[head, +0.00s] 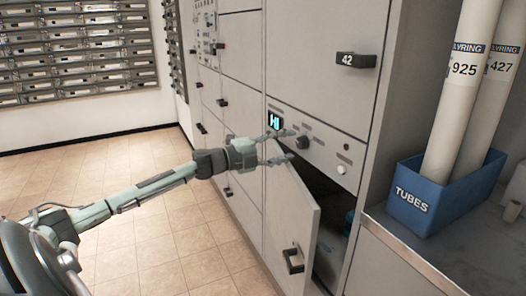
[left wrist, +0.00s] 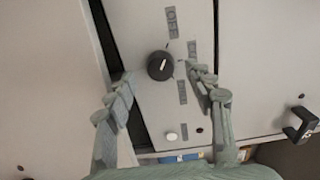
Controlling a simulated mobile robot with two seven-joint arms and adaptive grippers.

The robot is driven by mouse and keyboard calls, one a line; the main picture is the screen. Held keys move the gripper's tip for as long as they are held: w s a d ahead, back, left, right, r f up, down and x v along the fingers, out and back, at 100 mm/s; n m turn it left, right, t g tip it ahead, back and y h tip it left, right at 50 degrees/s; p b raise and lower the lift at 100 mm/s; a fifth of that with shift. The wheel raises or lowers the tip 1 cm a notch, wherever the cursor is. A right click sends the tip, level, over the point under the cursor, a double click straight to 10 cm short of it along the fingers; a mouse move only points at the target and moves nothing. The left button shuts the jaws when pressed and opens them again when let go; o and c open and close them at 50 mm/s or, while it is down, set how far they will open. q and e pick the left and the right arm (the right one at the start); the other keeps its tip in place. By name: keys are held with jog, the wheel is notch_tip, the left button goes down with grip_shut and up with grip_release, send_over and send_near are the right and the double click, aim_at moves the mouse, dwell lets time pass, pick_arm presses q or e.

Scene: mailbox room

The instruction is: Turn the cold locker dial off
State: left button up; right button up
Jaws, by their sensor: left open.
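The cold locker dial (head: 303,142) is a round black knob on a light grey control panel, with printed labels around it. It also shows in the left wrist view (left wrist: 160,66), where a pale pointer mark on it slants up and right. A small display (head: 275,121) left of the dial glows blue and seems to read "HI". My left gripper (head: 288,147) is open in front of the panel, its fingers pointing at the dial. In the left wrist view its fingertips (left wrist: 160,75) lie on either side of the dial; I cannot tell whether they touch it. My right gripper is not in view.
A locker door (head: 285,215) below the panel stands ajar, with a dark interior behind it. A white button (head: 341,169) sits right of the dial. Door 42 (head: 325,60) above is shut. A blue tubes bin (head: 425,200) stands on a counter at right. Tiled floor at left is clear.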

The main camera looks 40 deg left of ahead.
pick_arm(q)
jog(key=v, duration=0.9)
jog(key=shift+s, duration=0.1)
dwell(0.3)
jog(key=s+a+f+n+g+y, duration=0.1)
jog(key=s+f+n+y, duration=0.3)
jog(key=f, duration=0.6)
jog(key=s+a+f+n+g+y, duration=0.1)
jog(key=s+f+n+g+y, duration=0.15)
jog(key=f+n, duration=0.6)
jog(key=s+a+f+n+g+y, duration=0.15)
jog(key=f+y, duration=0.25)
jog(key=f, duration=0.9)
jog(key=s+d+f+n+g, duration=0.2)
jog(key=s+d+f, duration=0.25)
jog(key=f, duration=0.25)
jog(key=s+d+f+n+g, duration=0.2)
jog(key=s+d+f, duration=0.2)
jog(key=s+f, duration=0.25)
jog(key=s+d+f+n+g+h, duration=0.1)
jog(key=s+d+f+g, duration=0.1)
jog(key=s+d+f, duration=0.3)
jog(key=s+d+f+n+g+h, duration=0.1)
jog(key=s+d+f+g, duration=0.2)
jog(key=s+d, duration=0.3)
jog(key=d+f, duration=0.1)
jog(key=d, duration=0.3)
jog(key=shift+s+d+f, duration=0.2)
jog(key=shift+d+f, duration=0.05)
jog(key=shift+f, duration=0.15)
